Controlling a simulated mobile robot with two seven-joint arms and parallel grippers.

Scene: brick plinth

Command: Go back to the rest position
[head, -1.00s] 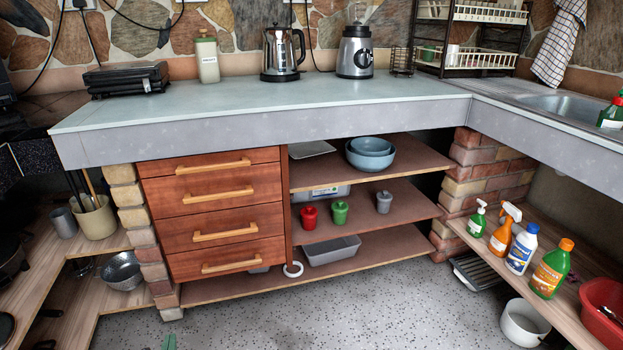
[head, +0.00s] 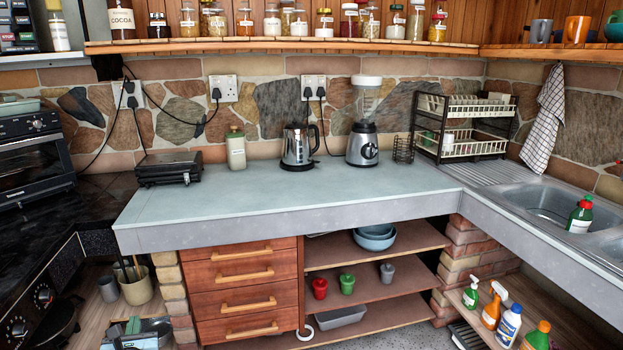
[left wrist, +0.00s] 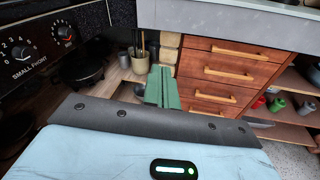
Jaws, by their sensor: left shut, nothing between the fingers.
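My left gripper (head: 133,324) shows at the lower left edge of the head view, in front of the low wooden shelf. Its green fingers also show in the left wrist view (left wrist: 162,86); they are together, with nothing between them. It is apart from the drawers (head: 243,290), which are all closed. My right gripper is in neither view.
A pale worktop (head: 300,195) runs above the drawers, its front edge jutting out. An oven (head: 30,158) and cooker (head: 40,290) stand at the left. A utensil pot (head: 138,290) sits near my left gripper. Open shelves (head: 375,270) are right of the drawers.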

